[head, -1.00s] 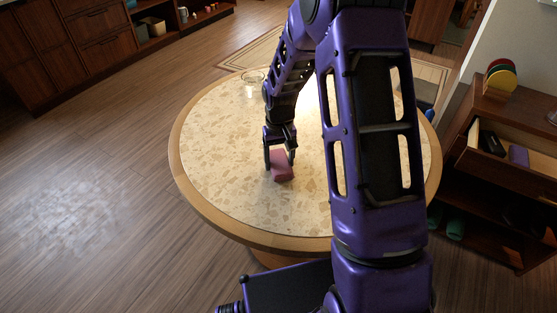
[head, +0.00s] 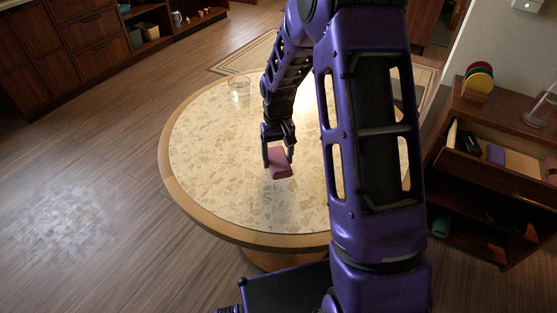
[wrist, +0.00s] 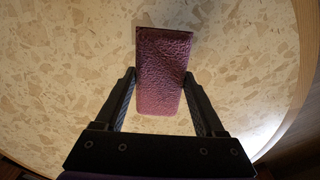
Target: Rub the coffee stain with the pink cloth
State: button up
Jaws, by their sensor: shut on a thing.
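My gripper (head: 278,157) is shut on the folded pink cloth (head: 280,166) over the round table (head: 215,130). In the wrist view the cloth (wrist: 162,72) is a textured pink rectangle between the two fingers of my gripper (wrist: 158,98). I cannot tell whether the cloth touches the tabletop. The tabletop is cream with tan, terrazzo-like patches and a wooden rim. I cannot make out a coffee stain on the visible part. My arm covers the right part of the table.
A clear glass (head: 239,87) stands at the table's far left edge. At right is a wooden cabinet (head: 480,176) with an open drawer (head: 500,150) and coloured discs (head: 478,79) on top. The floor at left is open, with a pale whitish patch (head: 65,220).

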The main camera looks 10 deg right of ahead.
jog(key=shift+r+p, duration=1.05)
jog(key=shift+r, duration=0.75)
